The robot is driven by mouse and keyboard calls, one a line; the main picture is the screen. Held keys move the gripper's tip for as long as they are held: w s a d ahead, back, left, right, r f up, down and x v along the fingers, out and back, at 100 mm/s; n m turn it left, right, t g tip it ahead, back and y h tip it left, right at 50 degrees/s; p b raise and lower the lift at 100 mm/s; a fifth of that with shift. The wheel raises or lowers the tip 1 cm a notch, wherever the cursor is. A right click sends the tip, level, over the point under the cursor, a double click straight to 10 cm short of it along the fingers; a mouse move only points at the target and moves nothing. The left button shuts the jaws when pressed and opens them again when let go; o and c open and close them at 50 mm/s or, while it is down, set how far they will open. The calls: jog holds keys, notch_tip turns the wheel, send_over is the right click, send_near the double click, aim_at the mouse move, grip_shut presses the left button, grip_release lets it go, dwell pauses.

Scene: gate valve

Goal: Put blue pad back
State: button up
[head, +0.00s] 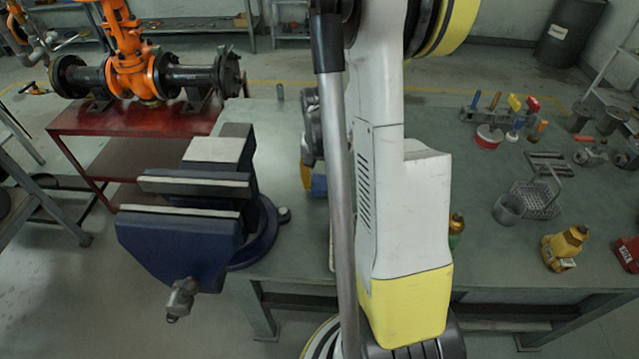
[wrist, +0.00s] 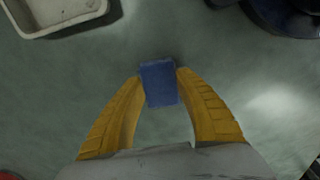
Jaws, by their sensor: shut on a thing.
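The blue pad (wrist: 159,83) is a small blue block between the yellow fingertips of my gripper (wrist: 160,78) in the wrist view. My gripper is shut on it, with a fingertip on each side. In the head view, a patch of the blue pad (head: 319,185) shows beside a yellow finger of my gripper (head: 306,177), right of the vise.
The dark blue vise (head: 190,220) stands at the bench's left; a dark blue rounded part (wrist: 285,15) shows at the wrist view's upper right. A pale tray (wrist: 55,15) lies upper left there. A yellow bottle jack (head: 565,247) and wire basket (head: 540,200) stand right.

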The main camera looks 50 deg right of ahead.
aim_at(320, 182)
jog(key=o, duration=1.3)
jog(key=shift+f, duration=0.15)
jog(key=shift+c, duration=0.2)
notch_tip(320, 182, up, 12)
jog(key=p, duration=0.5)
jog(key=shift+r, duration=0.2)
